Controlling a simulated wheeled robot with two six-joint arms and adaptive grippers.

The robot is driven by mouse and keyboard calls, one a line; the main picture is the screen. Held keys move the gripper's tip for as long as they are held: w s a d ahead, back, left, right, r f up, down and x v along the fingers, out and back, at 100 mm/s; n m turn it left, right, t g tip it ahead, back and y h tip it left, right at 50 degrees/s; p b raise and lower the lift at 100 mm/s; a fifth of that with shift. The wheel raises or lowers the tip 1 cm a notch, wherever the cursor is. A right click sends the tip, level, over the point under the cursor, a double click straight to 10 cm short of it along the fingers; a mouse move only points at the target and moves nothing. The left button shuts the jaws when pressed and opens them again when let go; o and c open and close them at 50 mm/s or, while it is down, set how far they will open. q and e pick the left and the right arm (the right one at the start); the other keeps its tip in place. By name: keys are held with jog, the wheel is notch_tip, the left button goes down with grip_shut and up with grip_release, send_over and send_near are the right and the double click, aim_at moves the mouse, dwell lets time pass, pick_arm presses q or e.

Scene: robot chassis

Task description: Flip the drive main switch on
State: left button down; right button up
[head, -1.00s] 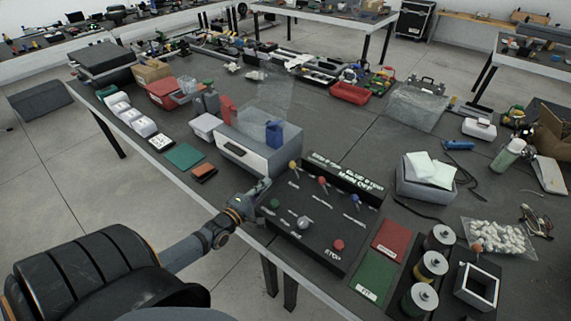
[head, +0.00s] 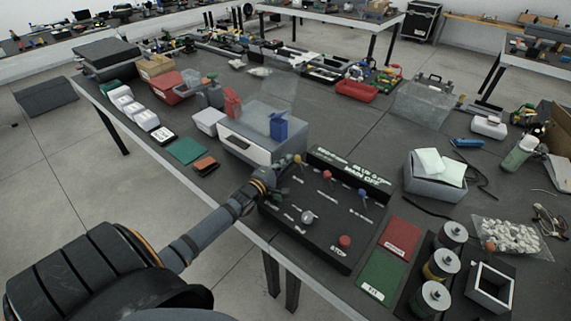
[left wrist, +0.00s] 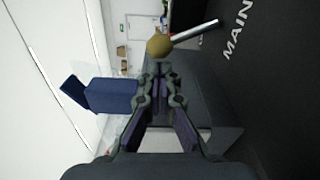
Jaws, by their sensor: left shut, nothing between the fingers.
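The black control panel (head: 325,222) sits at the table's front edge. Its raised back strip (head: 350,174) carries white text that seems to read MAIN OFF. The main switch is a metal lever with a yellow ball (head: 297,159) at the panel's left; the ball (left wrist: 160,46) and the word MAIN (left wrist: 237,30) show in the left wrist view. My left gripper (head: 280,178) is shut and empty, just short of the yellow ball. In the left wrist view its fingertips (left wrist: 160,76) lie just below the ball; contact cannot be told. My right gripper is out of view.
Red (head: 326,173) and blue (head: 363,192) ball levers stand right of the yellow one. A grey knob (head: 307,216) and red stop button (head: 345,241) are nearer. A grey box (head: 250,135) with a blue block (head: 278,127) stands behind the gripper.

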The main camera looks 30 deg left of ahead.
pick_arm(q)
jog(key=shift+d+r+m, duration=0.2)
jog(key=shift+m, duration=0.1)
dwell(0.4)
jog(key=shift+d+r+m+p, duration=0.15)
jog(key=shift+m+p, duration=0.15)
jog(key=shift+p, duration=0.1)
jog(key=shift+s+d+r+m+p, duration=0.1)
jog(key=shift+d+r+m+p, duration=0.2)
jog(key=shift+m, duration=0.3)
jog(key=shift+d+r+m+p, duration=0.2)
jog(key=shift+d+m+p, duration=0.15)
jog(key=shift+m, duration=0.25)
jog(key=shift+d+r+m, duration=0.15)
jog(key=shift+d+m, duration=0.4)
jog(key=shift+m, duration=0.15)
jog(key=shift+s+d+r+m+p, duration=0.1)
jog(key=shift+d+m+p, duration=0.2)
jog(key=shift+d+m, duration=0.6)
jog(key=shift+a, duration=0.3)
jog(key=shift+s, duration=0.1)
